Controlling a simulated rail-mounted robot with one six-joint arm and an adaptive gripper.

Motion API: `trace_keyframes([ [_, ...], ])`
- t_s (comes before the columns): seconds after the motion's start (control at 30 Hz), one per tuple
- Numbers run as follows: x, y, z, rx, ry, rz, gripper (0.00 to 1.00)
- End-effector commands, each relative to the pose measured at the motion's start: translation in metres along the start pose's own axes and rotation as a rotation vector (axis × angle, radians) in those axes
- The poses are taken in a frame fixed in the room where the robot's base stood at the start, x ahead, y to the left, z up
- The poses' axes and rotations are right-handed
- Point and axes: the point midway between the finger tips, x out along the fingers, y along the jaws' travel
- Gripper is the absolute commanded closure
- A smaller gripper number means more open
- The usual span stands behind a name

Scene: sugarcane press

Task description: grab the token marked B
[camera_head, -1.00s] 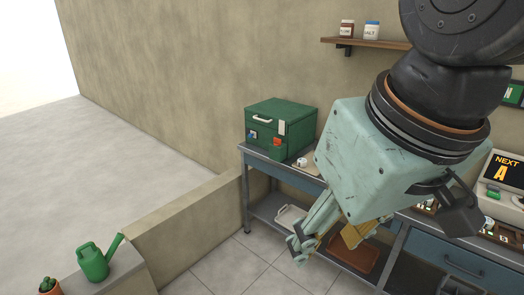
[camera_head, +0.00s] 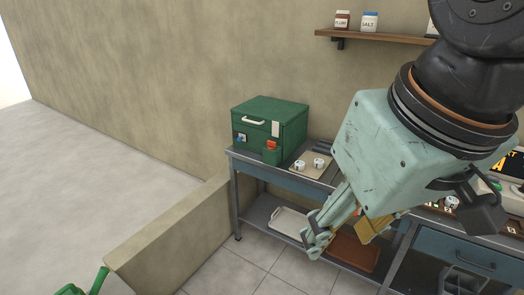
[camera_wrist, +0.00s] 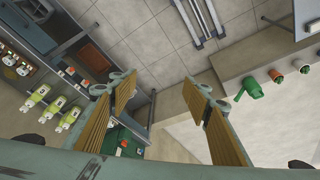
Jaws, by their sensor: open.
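Two small white tokens, one on the left (camera_head: 299,165) and one on the right (camera_head: 319,163), sit on a beige board (camera_head: 309,173) beside the green box. Another whitish round piece (camera_head: 451,202) shows at the right, partly behind my arm. Their marks are too small to read, so I cannot tell which is B. My gripper (camera_head: 342,240) hangs in front of the bench, apart from the tokens. In the wrist view my gripper (camera_wrist: 160,86) is open and empty, with floor tiles between its fingers. Two whitish round pieces (camera_wrist: 16,66) show at the far left there.
The green box (camera_head: 270,128) stands on the left end of the blue-grey bench (camera_head: 275,178). A white tray (camera_head: 290,222) and a brown tray (camera_head: 355,250) lie on the lower shelf. A low wall (camera_head: 170,240) is at left. A wall shelf (camera_head: 375,37) holds jars.

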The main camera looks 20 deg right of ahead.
Motion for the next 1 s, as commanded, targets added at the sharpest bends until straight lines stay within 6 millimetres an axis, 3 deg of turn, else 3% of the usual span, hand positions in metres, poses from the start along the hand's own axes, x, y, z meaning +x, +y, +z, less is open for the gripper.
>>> trace_keyframes([
  [0.57, 0.000, 0.000, -0.004, 0.000, 0.000, 0.000, 0.55],
  [0.77, -0.001, 0.001, -0.023, 0.000, -0.001, -0.002, 0.55],
  [1.0, 0.000, 0.003, -0.066, 0.001, 0.000, -0.007, 0.55],
])
